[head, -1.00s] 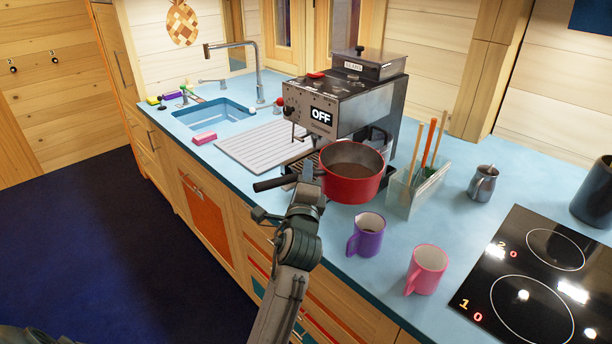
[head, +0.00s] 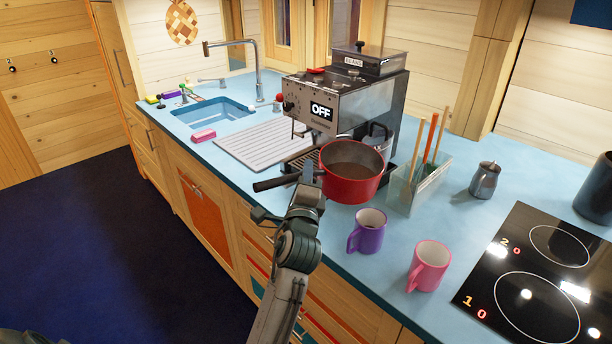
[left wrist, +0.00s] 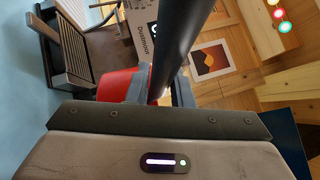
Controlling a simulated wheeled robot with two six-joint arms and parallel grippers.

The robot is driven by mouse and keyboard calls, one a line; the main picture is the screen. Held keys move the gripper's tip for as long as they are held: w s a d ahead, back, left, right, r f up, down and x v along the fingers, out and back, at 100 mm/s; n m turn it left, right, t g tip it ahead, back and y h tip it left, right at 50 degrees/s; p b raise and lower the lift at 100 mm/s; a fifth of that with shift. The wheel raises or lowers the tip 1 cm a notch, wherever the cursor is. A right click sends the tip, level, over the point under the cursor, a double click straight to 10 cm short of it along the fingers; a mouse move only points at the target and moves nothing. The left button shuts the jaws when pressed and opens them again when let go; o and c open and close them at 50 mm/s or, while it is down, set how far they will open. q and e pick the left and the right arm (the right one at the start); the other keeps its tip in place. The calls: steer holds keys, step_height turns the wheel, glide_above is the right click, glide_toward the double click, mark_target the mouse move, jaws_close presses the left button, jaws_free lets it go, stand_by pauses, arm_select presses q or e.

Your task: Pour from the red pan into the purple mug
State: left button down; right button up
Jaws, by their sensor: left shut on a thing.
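The red pan (head: 352,188) is held level in the air above the counter, in front of the coffee machine, with something brown inside. My left gripper (head: 308,174) is shut on the pan's black handle (head: 272,183). In the left wrist view the handle (left wrist: 180,40) runs up between the fingers, with a bit of the red pan (left wrist: 115,88) behind them. My right gripper is not in view.
A pink mug (head: 428,267) stands right of the purple one. A clear holder (head: 405,195) with utensils is close to the pan's right. The coffee machine (head: 350,95) stands behind the pan. A steel jug (head: 485,180) and a black hob (head: 525,285) are at the right.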

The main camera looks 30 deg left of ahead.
arm_select(q)
steer(key=shift+f+b, duration=0.1)
steer(key=shift+b, duration=0.3)
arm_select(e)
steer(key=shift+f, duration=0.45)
arm_select(q)
steer(key=shift+s+d+m+t+h+b, duration=0.1)
steer(key=shift+d+m+t+h+b, duration=0.1)
steer(key=shift+m+t+b, duration=0.75)
steer(key=shift+s+d+m+t+h+b, duration=0.2)
steer(key=shift+m+t+b, duration=0.3)
steer(key=shift+b, duration=0.75)
steer(key=shift+s+d+m+t+h+b, duration=0.1)
steer(key=shift+d+m+t+h+b, duration=0.1)
steer(key=shift+m+t+b, duration=0.7)
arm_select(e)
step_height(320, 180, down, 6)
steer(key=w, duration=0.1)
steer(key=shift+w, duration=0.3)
arm_select(q)
steer(key=shift+d+m+h+b, duration=0.1)
steer(key=shift+m+h+b, duration=0.25)
steer(key=shift+b, duration=0.6)
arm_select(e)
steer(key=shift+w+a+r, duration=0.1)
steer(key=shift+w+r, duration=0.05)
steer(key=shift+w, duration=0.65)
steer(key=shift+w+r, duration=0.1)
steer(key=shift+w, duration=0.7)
